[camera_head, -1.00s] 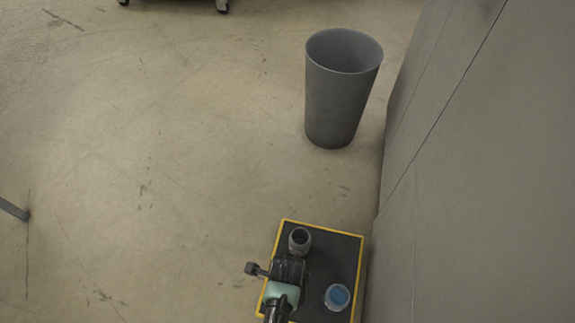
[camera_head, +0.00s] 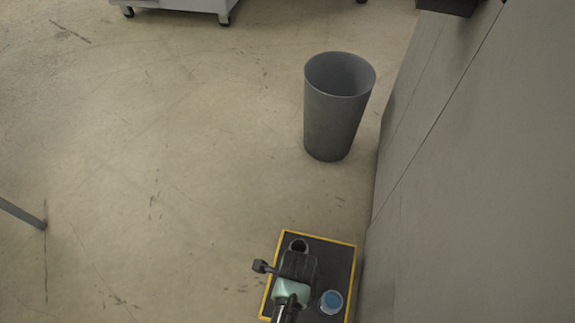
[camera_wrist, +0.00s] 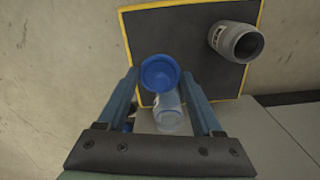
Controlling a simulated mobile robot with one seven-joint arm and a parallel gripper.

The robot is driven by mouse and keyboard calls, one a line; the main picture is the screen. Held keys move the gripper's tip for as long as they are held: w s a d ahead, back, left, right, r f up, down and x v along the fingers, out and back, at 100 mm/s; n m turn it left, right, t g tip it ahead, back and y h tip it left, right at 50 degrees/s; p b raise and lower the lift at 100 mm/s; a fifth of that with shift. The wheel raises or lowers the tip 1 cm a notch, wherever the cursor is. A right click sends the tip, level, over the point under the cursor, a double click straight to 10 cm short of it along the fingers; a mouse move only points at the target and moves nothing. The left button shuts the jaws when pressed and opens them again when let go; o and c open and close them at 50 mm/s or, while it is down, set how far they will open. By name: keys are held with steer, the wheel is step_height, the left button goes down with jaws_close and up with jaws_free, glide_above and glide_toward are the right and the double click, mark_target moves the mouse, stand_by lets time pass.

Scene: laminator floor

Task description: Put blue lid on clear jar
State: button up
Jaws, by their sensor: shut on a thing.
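My gripper (camera_wrist: 161,78) is shut on the blue lid (camera_wrist: 160,72), which sits between the fingertips in the wrist view. The clear jar (camera_wrist: 171,113) stands upright just below the lid in that picture, with a small label on its side, partly framed by the fingers. The lid and jar look apart; the height between them is hard to tell. In the head view the clear jar (camera_head: 331,302) shows a pale rim and blue inside, right of my gripper (camera_head: 297,270). My gripper hides the lid there.
A dark mat with a yellow border (camera_head: 346,262) lies under the jars. An open grey jar (camera_wrist: 237,40) stands on it, partly behind my gripper in the head view. A grey bin (camera_head: 337,110) stands farther back.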

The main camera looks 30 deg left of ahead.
steer(key=w+d+r+p, duration=0.3)
steer(key=d+r+p, duration=0.4)
steer(key=d, duration=0.2)
step_height(320, 180, down, 6)
steer(key=b, duration=0.6)
steer(key=shift+w, duration=0.15)
steer(key=shift+p, duration=0.5)
stand_by(0.8)
steer(key=shift+f+p, duration=0.25)
steer(key=shift+p, duration=0.05)
stand_by(1.4)
steer(key=o, duration=1.4)
steer(key=shift+r, duration=0.1)
